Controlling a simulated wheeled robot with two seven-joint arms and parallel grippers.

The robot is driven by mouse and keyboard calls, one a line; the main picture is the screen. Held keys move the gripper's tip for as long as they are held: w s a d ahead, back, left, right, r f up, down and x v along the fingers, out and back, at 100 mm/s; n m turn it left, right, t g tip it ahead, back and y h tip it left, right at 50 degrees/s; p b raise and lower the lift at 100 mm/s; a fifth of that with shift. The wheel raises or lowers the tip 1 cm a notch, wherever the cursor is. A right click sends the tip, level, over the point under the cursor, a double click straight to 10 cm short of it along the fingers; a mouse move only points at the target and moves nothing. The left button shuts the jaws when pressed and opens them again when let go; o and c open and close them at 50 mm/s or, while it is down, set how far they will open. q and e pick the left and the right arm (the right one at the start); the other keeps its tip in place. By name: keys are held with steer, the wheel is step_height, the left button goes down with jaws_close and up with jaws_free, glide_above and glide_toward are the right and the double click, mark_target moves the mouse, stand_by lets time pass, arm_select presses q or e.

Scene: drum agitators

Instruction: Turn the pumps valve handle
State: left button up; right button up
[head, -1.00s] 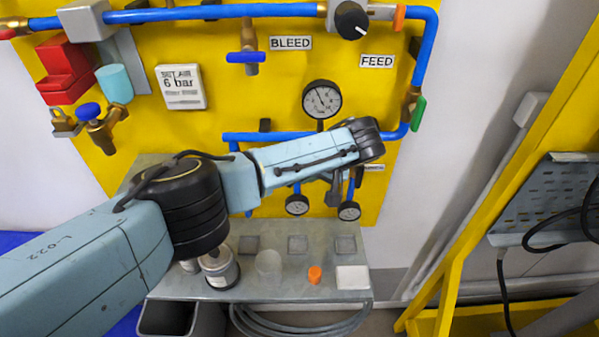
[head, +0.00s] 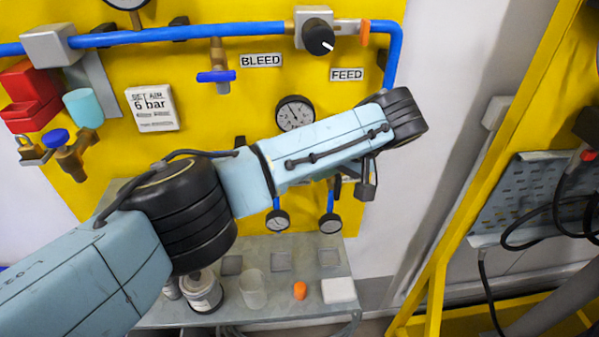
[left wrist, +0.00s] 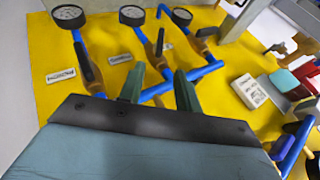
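Three branch lines with dark valve handles (left wrist: 90,62), (left wrist: 150,57), (left wrist: 206,32) run to round gauges in the left wrist view. Small white labels (left wrist: 60,77) sit beside them, too small and tilted to read, so I cannot tell which handle is the pumps one. My left gripper (left wrist: 158,88) is open, with its two green fingers apart in front of the blue manifold pipe (left wrist: 195,78). The middle handle shows just beyond the gap. No grip on a handle is visible. In the head view my left arm hides the fingers and the valves.
A yellow panel (head: 230,110) carries the bleed valve (head: 216,76), the black feed knob (head: 318,40) and a large gauge (head: 295,113). A grey shelf (head: 240,312) below holds a jar (head: 203,292) and an orange item (head: 300,290). A yellow frame (head: 470,190) stands at right.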

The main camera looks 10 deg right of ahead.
arm_select(q)
steer(key=shift+s+d+r, duration=0.15)
steer(key=shift+r, duration=0.1)
arm_select(e)
steer(key=shift+r, duration=0.25)
